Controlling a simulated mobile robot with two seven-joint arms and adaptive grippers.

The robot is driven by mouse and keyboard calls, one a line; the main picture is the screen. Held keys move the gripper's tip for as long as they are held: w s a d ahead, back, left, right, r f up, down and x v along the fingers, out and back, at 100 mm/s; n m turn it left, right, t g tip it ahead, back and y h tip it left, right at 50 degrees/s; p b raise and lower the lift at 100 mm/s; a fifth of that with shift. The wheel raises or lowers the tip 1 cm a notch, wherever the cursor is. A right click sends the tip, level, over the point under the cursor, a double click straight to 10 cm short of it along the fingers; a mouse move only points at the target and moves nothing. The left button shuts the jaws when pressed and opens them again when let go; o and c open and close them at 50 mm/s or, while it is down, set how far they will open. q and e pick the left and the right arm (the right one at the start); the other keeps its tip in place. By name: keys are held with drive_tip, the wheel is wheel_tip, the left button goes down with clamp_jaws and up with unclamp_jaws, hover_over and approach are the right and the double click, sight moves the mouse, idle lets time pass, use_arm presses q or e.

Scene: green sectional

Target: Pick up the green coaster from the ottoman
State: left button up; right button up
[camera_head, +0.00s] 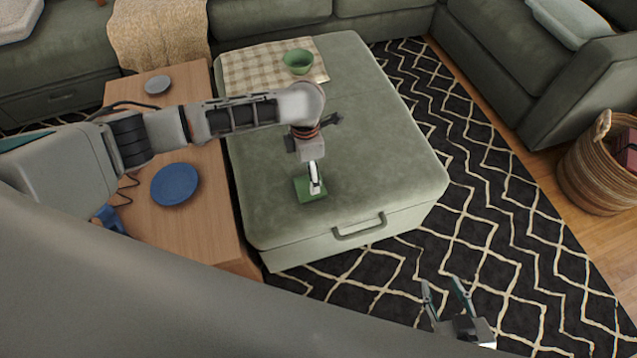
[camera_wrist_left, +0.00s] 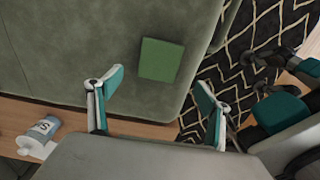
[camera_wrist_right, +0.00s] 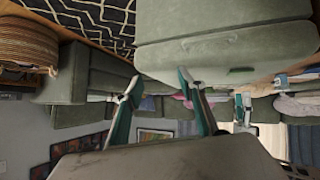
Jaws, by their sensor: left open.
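The green coaster (camera_head: 308,188) is a flat square lying on the grey-green ottoman (camera_head: 400,165), near its front edge. In the left wrist view the coaster (camera_wrist_left: 161,60) lies ahead of the fingers, apart from them. My left gripper (camera_head: 315,185) is above the coaster in the head view and hides part of it. In the left wrist view this gripper (camera_wrist_left: 160,90) is open and empty. My right gripper (camera_head: 447,288) is low at the bottom right of the head view, away from the ottoman. Its fingers (camera_wrist_right: 155,80) are spread with nothing between them.
A wooden table (camera_head: 212,215) with a blue plate (camera_head: 175,184) and a grey dish (camera_head: 158,84) stands left of the ottoman. A green bowl (camera_head: 298,61) sits on a checkered cloth (camera_head: 250,66) at the ottoman's back. A wicker basket (camera_head: 590,175) stands at the right.

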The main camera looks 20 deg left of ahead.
sight(301, 184)
use_arm(q)
wheel_tip(301, 184, down, 2)
drive_tip(key=shift+a+f+b, duration=0.1)
drive_tip(key=shift+f+b, duration=0.15)
drive_tip(key=shift+b, duration=0.15)
drive_tip(key=f, duration=0.1)
drive_tip(key=f+b, duration=0.1)
drive_tip(key=f, duration=0.3)
drive_tip(key=shift+w+d+f+b, duration=0.1)
drive_tip(key=shift+d+f+b, duration=0.15)
drive_tip(key=shift+b, duration=0.1)
drive_tip(key=shift+w+r, duration=0.1)
drive_tip(key=shift+r, duration=0.1)
drive_tip(key=c, duration=1.1)
